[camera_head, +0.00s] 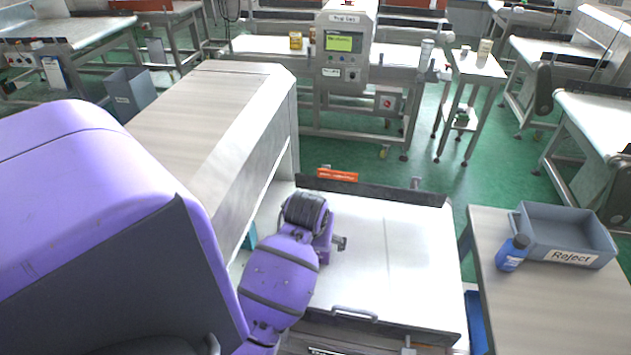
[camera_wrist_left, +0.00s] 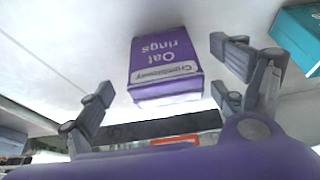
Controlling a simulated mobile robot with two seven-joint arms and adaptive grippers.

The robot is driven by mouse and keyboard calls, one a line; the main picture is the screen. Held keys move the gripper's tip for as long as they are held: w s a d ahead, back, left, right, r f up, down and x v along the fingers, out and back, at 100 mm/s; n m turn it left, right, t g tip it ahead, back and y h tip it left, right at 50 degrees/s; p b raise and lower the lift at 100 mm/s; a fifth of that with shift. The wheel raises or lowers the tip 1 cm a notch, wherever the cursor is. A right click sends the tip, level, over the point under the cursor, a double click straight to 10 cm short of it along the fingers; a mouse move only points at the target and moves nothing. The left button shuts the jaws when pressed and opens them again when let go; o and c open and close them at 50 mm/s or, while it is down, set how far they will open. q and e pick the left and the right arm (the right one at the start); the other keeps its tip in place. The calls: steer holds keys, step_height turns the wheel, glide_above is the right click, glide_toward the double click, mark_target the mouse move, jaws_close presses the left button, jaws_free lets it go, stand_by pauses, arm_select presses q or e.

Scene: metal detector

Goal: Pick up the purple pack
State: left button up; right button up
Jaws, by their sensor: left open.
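The purple pack (camera_wrist_left: 165,65), a box labelled "Oat rings", shows in the left wrist view on the white belt surface, its lettering upside down. My left gripper (camera_wrist_left: 168,88) is open, with one finger to the left of the pack and the others to its right. I see gaps between the fingers and the pack, and nothing is held. In the head view my left gripper (camera_head: 339,243) is low over the white belt (camera_head: 415,255), mostly covered by my own purple arm. I cannot make out the pack there. My right gripper is not in view.
A teal box (camera_wrist_left: 298,35) lies right of the pack in the wrist view. A side table (camera_head: 540,315) holds a grey Reject bin (camera_head: 565,225) and a blue bottle (camera_head: 512,254).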

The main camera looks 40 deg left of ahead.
arm_select(q)
steer(key=x, duration=0.4)
steer(key=shift+w+a, duration=0.15)
steer(key=shift+a, duration=0.25)
steer(key=shift+c, duration=0.3)
steer(key=c, duration=1.4)
